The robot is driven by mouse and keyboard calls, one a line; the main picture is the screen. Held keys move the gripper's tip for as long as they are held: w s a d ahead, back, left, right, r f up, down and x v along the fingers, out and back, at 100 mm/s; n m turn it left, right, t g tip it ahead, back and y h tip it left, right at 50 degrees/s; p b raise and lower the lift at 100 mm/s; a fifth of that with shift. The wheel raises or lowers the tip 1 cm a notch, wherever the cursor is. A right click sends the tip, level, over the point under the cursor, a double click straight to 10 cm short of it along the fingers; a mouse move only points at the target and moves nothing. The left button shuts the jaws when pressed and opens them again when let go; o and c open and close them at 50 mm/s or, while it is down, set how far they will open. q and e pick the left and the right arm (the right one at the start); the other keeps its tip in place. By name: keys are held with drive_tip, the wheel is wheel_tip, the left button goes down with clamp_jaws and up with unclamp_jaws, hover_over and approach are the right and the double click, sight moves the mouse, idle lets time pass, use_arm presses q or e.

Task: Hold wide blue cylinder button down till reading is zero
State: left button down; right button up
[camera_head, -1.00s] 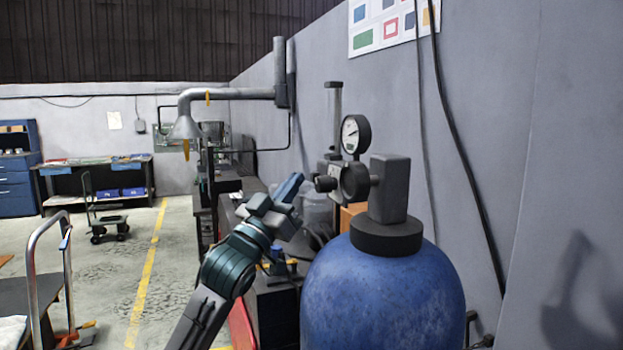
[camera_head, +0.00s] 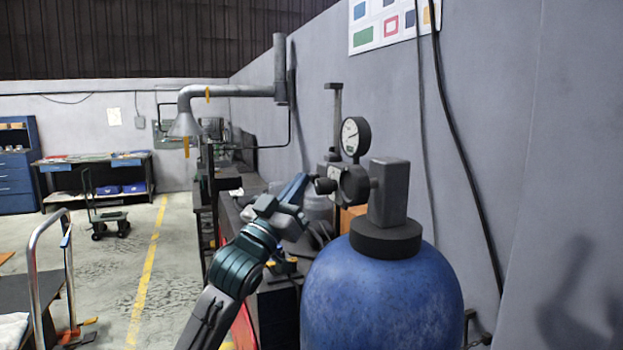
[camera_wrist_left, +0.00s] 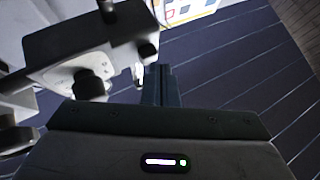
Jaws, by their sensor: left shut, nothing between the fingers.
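The wide blue cylinder (camera_head: 385,290) stands upright at the right front, with a dark collar and grey valve block (camera_head: 389,192) on top. A regulator with a dark round knob (camera_head: 325,186) sticks out from the block to the left. Above it is a round white-faced gauge (camera_head: 350,137); its numbers are too small to read. My left gripper (camera_head: 297,184) is shut and empty, its fingertips just left of the knob; I cannot tell if they touch it. In the left wrist view the shut fingers (camera_wrist_left: 158,85) show beside the dark regulator body (camera_wrist_left: 85,45). My right gripper is out of view.
A bench with dark equipment (camera_head: 262,225) runs along the grey wall behind my left arm. A grey pipe with a hood (camera_head: 188,122) hangs above it. A cart with a metal handle (camera_head: 38,262) stands at the left. The floor by the yellow line is free.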

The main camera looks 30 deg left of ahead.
use_arm(q)
drive_tip(key=shift+w+d+p, duration=0.25)
drive_tip(key=shift+w+p, duration=0.05)
drive_tip(key=shift+p, duration=0.15)
idle(0.3)
idle(1.5)
drive_tip(key=shift+s+a+b, duration=0.6)
drive_tip(key=shift+s+b, duration=0.1)
drive_tip(key=shift+b, duration=0.2)
drive_tip(key=s+a+b, duration=0.3)
drive_tip(key=b, duration=0.3)
drive_tip(key=shift+s+a, duration=0.1)
drive_tip(key=shift+s, duration=0.3)
